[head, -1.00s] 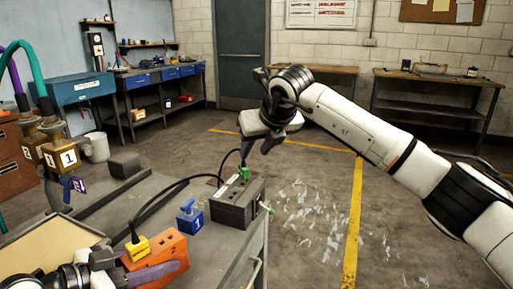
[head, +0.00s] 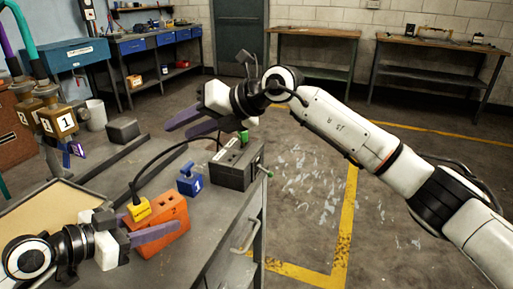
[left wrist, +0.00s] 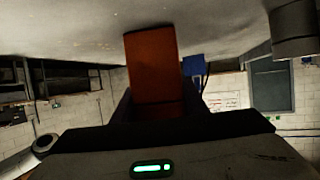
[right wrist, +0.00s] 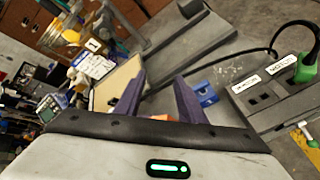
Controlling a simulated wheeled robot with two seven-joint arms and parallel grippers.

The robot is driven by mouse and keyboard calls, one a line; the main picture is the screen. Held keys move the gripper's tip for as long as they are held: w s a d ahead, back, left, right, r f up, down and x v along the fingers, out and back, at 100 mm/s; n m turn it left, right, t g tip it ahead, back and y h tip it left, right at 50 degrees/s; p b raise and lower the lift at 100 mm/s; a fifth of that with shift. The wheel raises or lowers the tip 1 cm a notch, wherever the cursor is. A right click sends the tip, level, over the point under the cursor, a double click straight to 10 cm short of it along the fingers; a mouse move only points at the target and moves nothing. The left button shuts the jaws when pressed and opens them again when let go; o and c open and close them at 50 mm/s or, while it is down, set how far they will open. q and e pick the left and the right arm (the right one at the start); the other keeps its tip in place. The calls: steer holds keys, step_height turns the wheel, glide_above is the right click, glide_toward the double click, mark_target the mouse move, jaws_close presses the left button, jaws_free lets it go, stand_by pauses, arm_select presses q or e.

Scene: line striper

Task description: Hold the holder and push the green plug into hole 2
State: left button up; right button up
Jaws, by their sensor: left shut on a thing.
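The orange holder block (head: 168,243) has holes in its top and stands on the grey bench. My left gripper (head: 165,229) is shut on it, with a purple finger along its near side; the left wrist view shows the block (left wrist: 152,70) between the fingers. The green plug (head: 243,136) sits in the top of a dark grey box, with a black cable; it also shows in the right wrist view (right wrist: 306,67). My right gripper (head: 184,126) is open and empty above the bench, left of the green plug, fingers pointing left.
A yellow plug (head: 138,208) with a black cable is at the holder's left end. A blue piece marked 1 (head: 190,181) stands between the holder and the dark grey box (head: 238,168). A green-ended part sticks out of the box's right side. A tan board (head: 45,212) lies left.

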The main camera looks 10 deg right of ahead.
mark_target(245, 136)
steer(key=s+a+r+m+t+y, duration=0.2)
steer(key=s+a+r+m+y, duration=0.15)
steer(key=r+m+y, duration=0.35)
steer(key=w+d+m+t+h, duration=0.45)
steer(key=d+m+t, duration=0.5)
steer(key=m, duration=0.45)
steer(key=w+d+f+m+h, duration=0.1)
steer(key=d+f+m+h, duration=0.4)
steer(key=f+m, duration=0.35)
steer(key=w+d+f+m+h, duration=0.1)
steer(key=d+f+m+h, duration=0.5)
steer(key=f, duration=0.3)
steer(key=shift+m+g+y, duration=0.35)
steer(key=shift+g+y, duration=0.1)
steer(key=shift+y, duration=0.2)
steer(key=shift+a+x, duration=0.15)
steer(key=shift+x, duration=2.3)
steer(key=shift+a+x, duration=0.15)
steer(key=shift+x, duration=2.35)
steer(key=shift+s+r, duration=0.1)
steer(key=shift+r, duration=0.1)
jaws_close()
